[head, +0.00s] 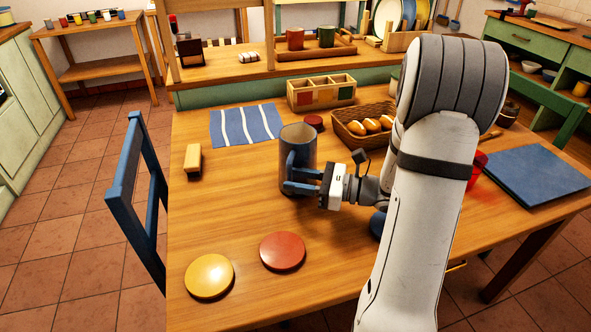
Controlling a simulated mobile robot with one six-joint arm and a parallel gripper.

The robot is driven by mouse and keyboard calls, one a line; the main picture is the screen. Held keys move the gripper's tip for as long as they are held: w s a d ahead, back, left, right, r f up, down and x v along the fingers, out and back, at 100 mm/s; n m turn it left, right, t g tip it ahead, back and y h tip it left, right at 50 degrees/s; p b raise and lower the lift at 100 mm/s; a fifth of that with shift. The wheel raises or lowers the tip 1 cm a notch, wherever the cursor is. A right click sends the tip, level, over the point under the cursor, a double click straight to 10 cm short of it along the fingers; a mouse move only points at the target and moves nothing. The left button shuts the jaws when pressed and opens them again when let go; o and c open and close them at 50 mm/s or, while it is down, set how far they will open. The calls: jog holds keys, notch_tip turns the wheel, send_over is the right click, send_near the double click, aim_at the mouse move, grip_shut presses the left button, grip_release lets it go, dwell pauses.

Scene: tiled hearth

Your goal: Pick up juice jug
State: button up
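The juice jug (298,145) appears to be the tall grey-blue cylindrical vessel with an open top. It stands upright on the wooden table, near the middle. My gripper (289,178) comes in from the right, low on the jug, with its blue fingers overlapping the jug's near side. Two finger bars show with a small gap between them. A blue upright piece at the jug's side could be its handle or part of a finger. I cannot tell whether the fingers touch or grip the jug.
A yellow disc (209,276) and a red disc (282,251) lie in front. A tan block (193,160) is left, a striped cloth (246,125) behind. A compartment box (321,92) and bread basket (350,124) stand behind. A blue chair (128,180) adjoins the left edge.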

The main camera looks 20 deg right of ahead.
jog(key=shift+x, duration=1.15)
grip_shut()
dwell(0.5)
